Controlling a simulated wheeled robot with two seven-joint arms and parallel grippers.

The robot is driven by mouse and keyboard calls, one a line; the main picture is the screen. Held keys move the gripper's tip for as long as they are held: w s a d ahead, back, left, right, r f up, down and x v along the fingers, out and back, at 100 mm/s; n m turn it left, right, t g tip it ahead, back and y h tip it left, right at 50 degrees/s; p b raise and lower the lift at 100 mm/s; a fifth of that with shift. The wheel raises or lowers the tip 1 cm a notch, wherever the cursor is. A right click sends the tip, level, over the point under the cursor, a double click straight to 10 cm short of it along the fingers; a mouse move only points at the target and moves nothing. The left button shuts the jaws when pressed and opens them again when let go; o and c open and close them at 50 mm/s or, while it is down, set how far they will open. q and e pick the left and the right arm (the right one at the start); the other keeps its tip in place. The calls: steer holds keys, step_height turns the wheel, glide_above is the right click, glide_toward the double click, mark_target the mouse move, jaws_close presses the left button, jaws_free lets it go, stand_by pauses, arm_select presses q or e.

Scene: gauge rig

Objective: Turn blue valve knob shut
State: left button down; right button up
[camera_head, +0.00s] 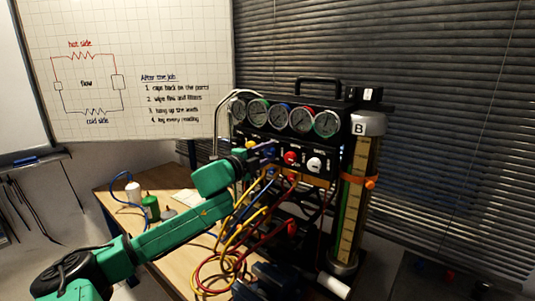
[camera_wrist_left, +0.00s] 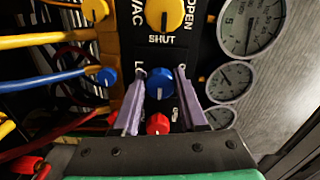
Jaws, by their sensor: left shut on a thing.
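The blue valve knob (camera_wrist_left: 160,83) sits on the black panel between the two pale purple fingers of my left gripper (camera_wrist_left: 161,72), which are shut on it from both sides. Which way the knob points is hard to tell. In the head view, my left gripper (camera_head: 266,152) reaches the panel from the left and largely hides the blue knob. A red knob (camera_wrist_left: 157,123) is just below the blue one in the wrist view, and a yellow knob (camera_wrist_left: 164,14) marked SHUT and OPEN is above it. My right gripper is not in view.
Gauges (camera_head: 302,119) line the rig's top. A white knob (camera_head: 314,164) is right of the red one. Yellow, blue and red hoses (camera_head: 236,235) hang below the panel. A clear cylinder (camera_head: 357,205) stands at the right. Small bottles (camera_head: 150,207) stand on the table at left.

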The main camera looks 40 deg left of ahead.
arm_select(q)
steer(key=shift+c, duration=2.2)
jaws_free()
steer(key=shift+f, duration=0.1)
steer(key=shift+s+f, duration=0.15)
steer(key=shift+s, duration=0.3)
steer(key=shift+s+d+b, duration=0.1)
steer(key=shift+s+b, duration=0.25)
steer(key=shift+s, duration=0.75)
steer(key=p, duration=0.3)
glide_toward(267, 154)
steer(key=s, duration=0.4)
steer(key=shift+s+d, duration=0.15)
steer(key=shift+s, duration=0.1)
steer(key=shift+w, duration=0.1)
